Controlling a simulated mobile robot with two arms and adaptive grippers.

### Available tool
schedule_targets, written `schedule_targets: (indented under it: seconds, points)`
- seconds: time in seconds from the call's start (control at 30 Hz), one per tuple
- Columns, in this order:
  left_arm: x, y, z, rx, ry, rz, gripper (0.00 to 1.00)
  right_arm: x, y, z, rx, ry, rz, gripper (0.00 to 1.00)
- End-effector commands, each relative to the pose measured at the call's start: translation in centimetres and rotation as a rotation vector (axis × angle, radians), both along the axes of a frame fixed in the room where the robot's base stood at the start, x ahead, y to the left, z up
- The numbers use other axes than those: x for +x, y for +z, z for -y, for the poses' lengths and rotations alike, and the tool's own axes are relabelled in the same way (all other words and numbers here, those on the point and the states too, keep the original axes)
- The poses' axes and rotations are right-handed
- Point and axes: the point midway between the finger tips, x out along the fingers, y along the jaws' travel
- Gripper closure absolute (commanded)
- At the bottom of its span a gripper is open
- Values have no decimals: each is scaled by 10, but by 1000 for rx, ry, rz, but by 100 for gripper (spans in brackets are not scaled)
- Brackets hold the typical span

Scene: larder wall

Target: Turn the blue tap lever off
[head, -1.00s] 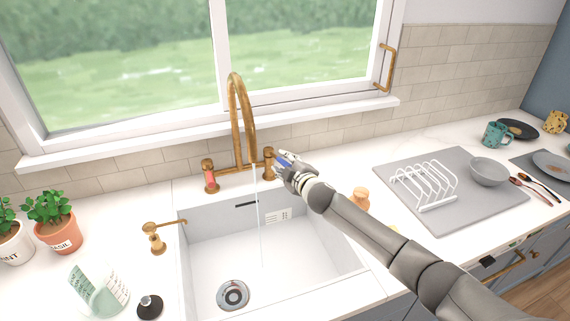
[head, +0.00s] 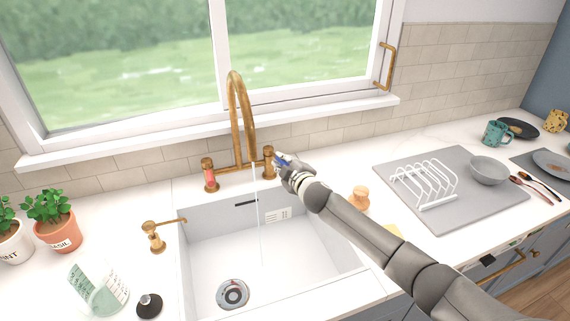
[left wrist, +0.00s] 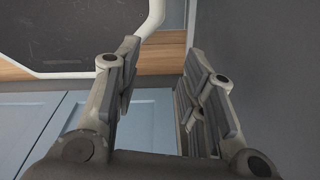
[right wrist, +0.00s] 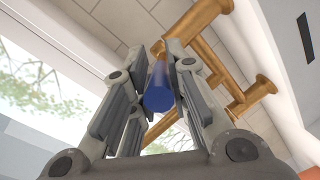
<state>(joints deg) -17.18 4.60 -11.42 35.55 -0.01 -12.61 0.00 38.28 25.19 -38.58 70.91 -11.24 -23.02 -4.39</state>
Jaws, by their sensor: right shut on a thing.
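The brass tap (head: 238,115) stands behind the white sink, and a thin stream of water (head: 258,215) runs from its spout. The blue lever (right wrist: 159,92) shows between the fingers in the right wrist view. A bit of it also shows in the head view at the right tap post (head: 269,162). My right gripper (head: 281,163) is shut on the blue lever; its fingers hide most of the lever in the head view. A red lever (head: 210,178) is on the left tap post. My left gripper (left wrist: 160,75) shows only in the left wrist view, open and empty.
The sink basin (head: 215,230) lies in front of the tap. A brass soap dispenser (head: 154,238) and potted herbs (head: 58,228) stand to the left. A wooden-looking item (head: 358,199) and a grey mat (head: 440,220) with a white rack are to the right.

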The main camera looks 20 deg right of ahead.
Motion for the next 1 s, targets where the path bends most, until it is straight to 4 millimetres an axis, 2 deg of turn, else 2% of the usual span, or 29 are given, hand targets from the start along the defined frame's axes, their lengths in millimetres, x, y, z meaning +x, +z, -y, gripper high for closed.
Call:
schedule_targets:
  seconds: [0.03, 0.3, 0.77, 0.8, 0.93, 1.0]
  points:
    - [0, -8, 0, 0, 0, 0, 62, -1, -4, -7, 6, -17, 3, 100]
    - [0, -31, 0, 0, -1, 0, 62, -2, -3, -20, 5, -171, 2, 100]
    - [0, -33, 0, 0, -1, 0, 62, -4, 0, -21, 2, -216, -1, 100]
    - [0, -33, 0, 0, -1, 0, 62, -4, 0, -21, 1, -216, 0, 79]
    - [0, -33, 0, 0, -1, 0, 62, -4, 0, -21, 1, -216, 0, 62]
    - [0, -33, 0, 0, -1, 0, 62, -4, 0, -21, 1, -216, 0, 62]
